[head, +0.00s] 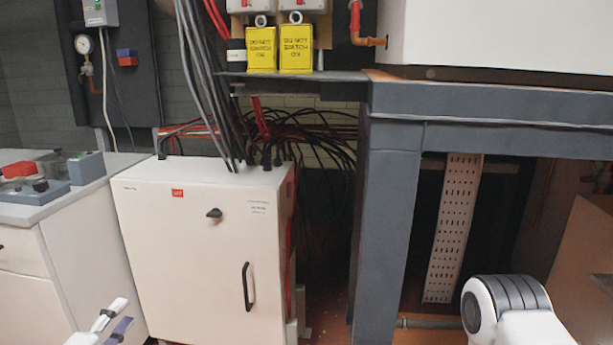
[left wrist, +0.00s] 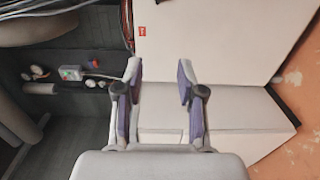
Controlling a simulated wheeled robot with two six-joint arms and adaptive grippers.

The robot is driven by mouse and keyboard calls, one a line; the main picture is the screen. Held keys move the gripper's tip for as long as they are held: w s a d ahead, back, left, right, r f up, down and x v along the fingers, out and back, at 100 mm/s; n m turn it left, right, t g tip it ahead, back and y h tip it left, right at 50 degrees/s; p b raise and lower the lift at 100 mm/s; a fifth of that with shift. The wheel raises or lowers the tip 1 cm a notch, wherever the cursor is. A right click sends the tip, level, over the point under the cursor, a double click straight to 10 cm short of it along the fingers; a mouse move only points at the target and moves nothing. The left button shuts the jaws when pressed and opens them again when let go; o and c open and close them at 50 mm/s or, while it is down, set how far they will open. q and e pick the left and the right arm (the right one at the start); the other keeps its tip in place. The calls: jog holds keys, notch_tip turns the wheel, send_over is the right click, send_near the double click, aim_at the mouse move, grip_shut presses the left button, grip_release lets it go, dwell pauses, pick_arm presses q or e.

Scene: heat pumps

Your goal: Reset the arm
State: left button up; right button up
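My left gripper (left wrist: 158,95) shows in the left wrist view with its two purple-padded fingers spread apart and nothing between them. In the head view only part of my left gripper (head: 115,322) shows, at the bottom edge left of centre, in front of the white cabinet. A white and dark grey link of my other arm shows at the bottom right of the head view. My right gripper is outside both views.
A white cabinet (head: 205,250) with a black handle (head: 247,286) stands ahead. A worktop (head: 75,192) with grey and red devices is at left. A grey steel frame (head: 390,200) stands at right. Two yellow tags (head: 279,50) hang above. Cables run into the cabinet top.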

pick_arm(q)
jog(key=s+d+f+m+g+h+p, duration=0.2)
jog(key=s+d+f+m+g+p, duration=0.35)
jog(key=s+d+g+p, duration=0.55)
jog(key=s+f+m+g+y+p, duration=0.1)
jog(key=s+f+m+g+p, duration=0.1)
jog(key=s, duration=0.4)
jog(key=s+f+m+g+y+p, duration=0.2)
jog(key=s+m+p, duration=0.1)
jog(key=s+m, duration=0.2)
jog(key=s+f+m+g+y+p, duration=0.1)
jog(key=s+f+m+g+p, duration=0.1)
jog(key=s, duration=0.6)
jog(key=shift+s+d+m+g, duration=0.2)
jog(key=shift+d+m+g, duration=0.1)
jog(key=shift+m, duration=0.55)
jog(key=shift+r+p, duration=0.1)
jog(key=shift+p, duration=0.2)
jog(key=shift+o, duration=0.2)
